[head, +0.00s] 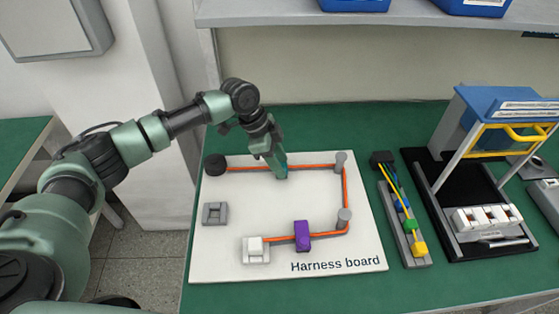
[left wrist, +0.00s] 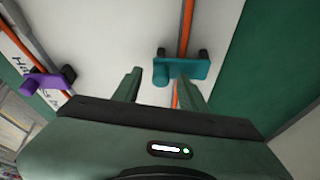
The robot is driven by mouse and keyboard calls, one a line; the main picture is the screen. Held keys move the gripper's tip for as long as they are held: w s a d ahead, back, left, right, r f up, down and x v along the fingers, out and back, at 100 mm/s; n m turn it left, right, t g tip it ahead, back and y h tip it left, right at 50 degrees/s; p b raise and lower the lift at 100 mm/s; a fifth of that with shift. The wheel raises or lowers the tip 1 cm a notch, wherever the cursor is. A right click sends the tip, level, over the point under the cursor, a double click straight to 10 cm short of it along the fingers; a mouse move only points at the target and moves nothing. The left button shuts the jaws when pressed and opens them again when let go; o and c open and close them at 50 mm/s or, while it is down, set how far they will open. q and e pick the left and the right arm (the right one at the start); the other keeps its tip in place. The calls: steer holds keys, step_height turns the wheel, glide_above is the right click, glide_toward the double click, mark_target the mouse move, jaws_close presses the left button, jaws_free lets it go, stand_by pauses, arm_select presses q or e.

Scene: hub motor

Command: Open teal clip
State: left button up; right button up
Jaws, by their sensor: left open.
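The teal clip (left wrist: 182,69) sits across the orange cable on the white harness board (head: 225,260). In the left wrist view it is just beyond my left gripper's fingertips, nearer the right finger. My left gripper (left wrist: 160,76) is open and empty, with its fingers pointing at the board. In the head view my left gripper (head: 276,170) reaches down over the far run of the orange cable (head: 315,166), and I cannot clearly tell the clip from the similarly coloured fingers there. My right gripper is in neither view.
A purple clip (head: 302,235) stands on the near cable run, beside a white connector (head: 256,249). Grey posts (head: 344,218) and a black round part (head: 215,165) stand on the board. A wire holder (head: 405,225) and a blue-topped fixture (head: 500,105) stand to the right.

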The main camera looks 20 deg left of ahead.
arm_select(q)
jaws_close()
stand_by(1.3)
